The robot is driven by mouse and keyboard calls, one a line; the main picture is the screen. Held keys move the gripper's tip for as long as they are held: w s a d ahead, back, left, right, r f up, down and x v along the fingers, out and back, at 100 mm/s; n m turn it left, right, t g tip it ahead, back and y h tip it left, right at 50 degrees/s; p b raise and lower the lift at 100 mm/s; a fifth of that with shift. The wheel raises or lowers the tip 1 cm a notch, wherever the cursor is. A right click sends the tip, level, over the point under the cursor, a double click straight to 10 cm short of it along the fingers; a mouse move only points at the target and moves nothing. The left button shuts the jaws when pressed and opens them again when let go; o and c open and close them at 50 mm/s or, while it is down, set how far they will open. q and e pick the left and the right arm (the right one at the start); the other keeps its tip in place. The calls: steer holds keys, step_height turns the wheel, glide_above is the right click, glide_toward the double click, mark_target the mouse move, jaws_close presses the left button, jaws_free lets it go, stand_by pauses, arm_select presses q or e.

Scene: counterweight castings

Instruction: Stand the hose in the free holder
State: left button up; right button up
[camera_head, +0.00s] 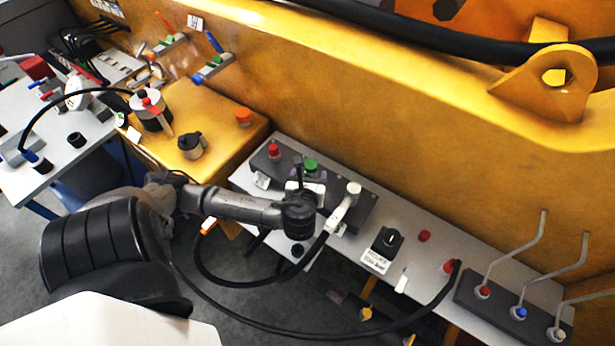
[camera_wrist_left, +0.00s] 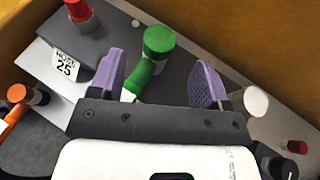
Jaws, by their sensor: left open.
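A dark holder block (camera_head: 370,208) stands on the grey bench and carries red, green and white pieces in a row. The green hose end (camera_wrist_left: 158,42) has a round cap and a green neck slanting down-left. It also shows in the head view (camera_head: 310,164). My left gripper (camera_head: 308,178) is over the block, open, its purple fingers on either side of the green piece; in the wrist view the fingers (camera_wrist_left: 163,78) are apart. A white hose end (camera_head: 351,191) stands at the block's right, with a black hose. I cannot tell which holder is free. My right gripper is not in view.
A black switch box (camera_head: 387,241) and a block with bent metal levers (camera_head: 510,305) stand right. The yellow wall (camera_head: 400,120) closes off the back.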

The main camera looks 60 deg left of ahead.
mark_target(310, 168)
arm_select(q)
steer(key=shift+b+x, duration=0.4)
steer(key=shift+x, duration=2.85)
steer(key=shift+s+f, duration=0.1)
steer(key=shift+f, duration=0.05)
steer(key=c, duration=1.2)
